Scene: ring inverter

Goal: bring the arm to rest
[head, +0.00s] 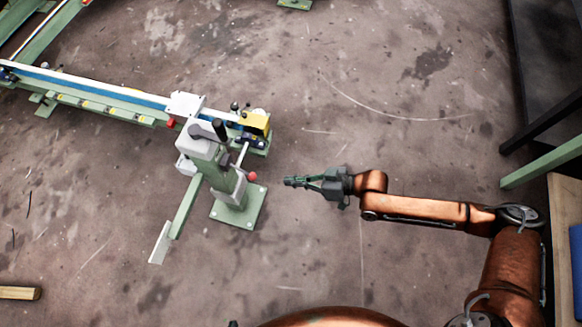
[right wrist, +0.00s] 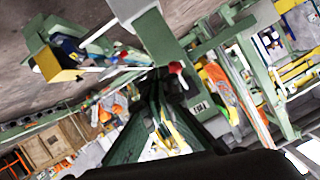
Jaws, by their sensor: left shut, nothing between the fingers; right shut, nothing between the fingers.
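My right arm (head: 420,208) is orange and reaches in from the right side of the head view, stretched out to the left over the floor. Its gripper (head: 288,182) is shut and empty, pointing left, a little to the right of the green ring inverter post (head: 232,192) and apart from it in that view. In the right wrist view the dark fingers (right wrist: 160,80) are together, with a red knob (right wrist: 176,67) showing close to their tips. The same red knob (head: 253,176) is on the post's side in the head view. My left gripper is not seen.
A green and blue rail (head: 90,92) runs from the left to the post, with a yellow block (head: 256,122) at its end. The post's base plate (head: 248,210) is on the floor. A wooden bench edge (head: 562,235) is at far right. Floor behind the arm is clear.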

